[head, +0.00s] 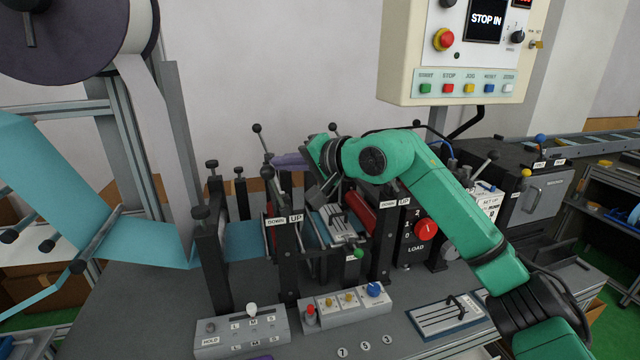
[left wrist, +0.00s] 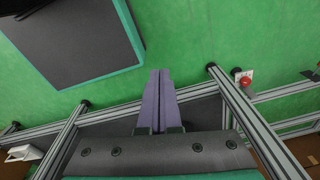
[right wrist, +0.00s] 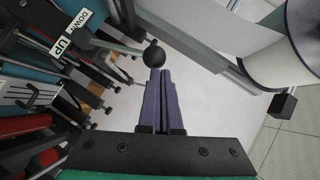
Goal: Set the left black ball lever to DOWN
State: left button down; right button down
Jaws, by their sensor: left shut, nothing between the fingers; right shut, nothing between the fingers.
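The left black ball lever (head: 257,129) stands up behind the left black post, its ball at the top and its shaft leaning slightly left in the head view. A plate marked DOWN and UP (head: 285,220) is on that post. My left gripper (left wrist: 161,72) is shut and empty over the green floor, away from the lever.
A second black ball lever (head: 333,127) stands behind my right arm, with another DOWN/UP plate (head: 388,203). A red knob (head: 426,229), control boxes (head: 240,332) and a blue film web (head: 160,238) surround the machine. A control panel (head: 465,60) hangs above.

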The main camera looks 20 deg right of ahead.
pick_arm(q)
jog(key=shift+d, duration=0.75)
pick_arm(e)
jog(key=a, duration=0.3)
jog(key=shift+a+f+n+h, duration=0.25)
jog(key=shift+a+n+h, duration=0.1)
jog(key=shift+n+h, duration=0.05)
pick_arm(q)
jog(key=shift+r, duration=0.1)
